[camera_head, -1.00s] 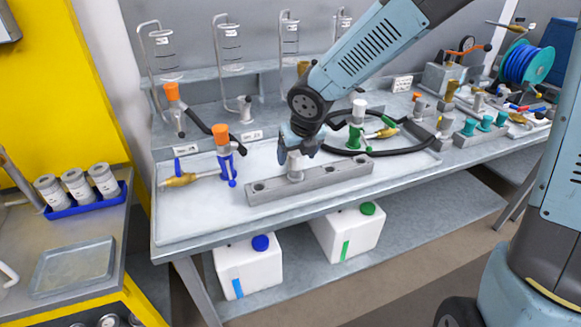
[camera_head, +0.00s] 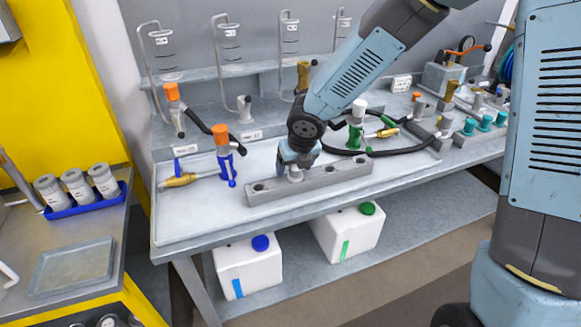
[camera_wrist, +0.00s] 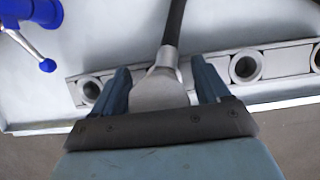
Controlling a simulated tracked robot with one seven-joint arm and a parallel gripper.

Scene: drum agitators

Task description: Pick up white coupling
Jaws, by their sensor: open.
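A pale grey-white coupling (camera_head: 295,175) sits at the grey holed block (camera_head: 345,175) on the white tray, mostly hidden by my gripper in the head view. In the wrist view the pale coupling (camera_wrist: 160,90) lies between my fingers, with a dark hose or rod running up from its top. My gripper (camera_head: 297,163) is low over the block. In the wrist view my gripper (camera_wrist: 160,85) is open, one finger on each side of the coupling. I cannot tell whether either finger touches it.
A blue valve with an orange cap (camera_head: 222,138) stands left of the block. A green fitting with a white cap (camera_head: 358,112) and a black hose (camera_head: 400,150) lie to the right. The tray (camera_head: 190,220) is clear at its front left.

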